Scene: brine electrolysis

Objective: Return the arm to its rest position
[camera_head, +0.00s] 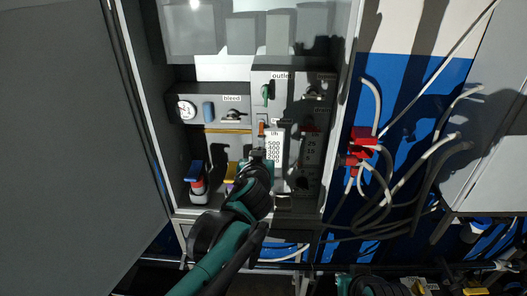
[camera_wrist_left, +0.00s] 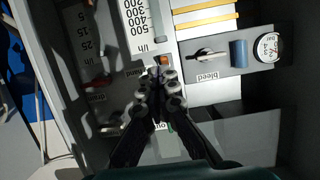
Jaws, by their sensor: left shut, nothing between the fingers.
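My left arm, teal and black, reaches up from the bottom of the head view to an open grey cabinet (camera_head: 152,120). My left gripper (camera_head: 262,154) is at the panel inside, in front of the lower end of a white flow scale (camera_head: 273,148). In the left wrist view the gripper (camera_wrist_left: 163,72) has its fingers together with nothing held.
The panel carries a bleed valve (camera_head: 234,116), a round gauge (camera_head: 186,109), a blue cylinder (camera_head: 208,112) and a green outlet handle (camera_head: 267,91). A blue-topped item (camera_head: 196,181) stands at lower left. The cabinet walls are close on both sides. Red connectors (camera_head: 362,140) and loose hoses (camera_head: 425,155) hang right.

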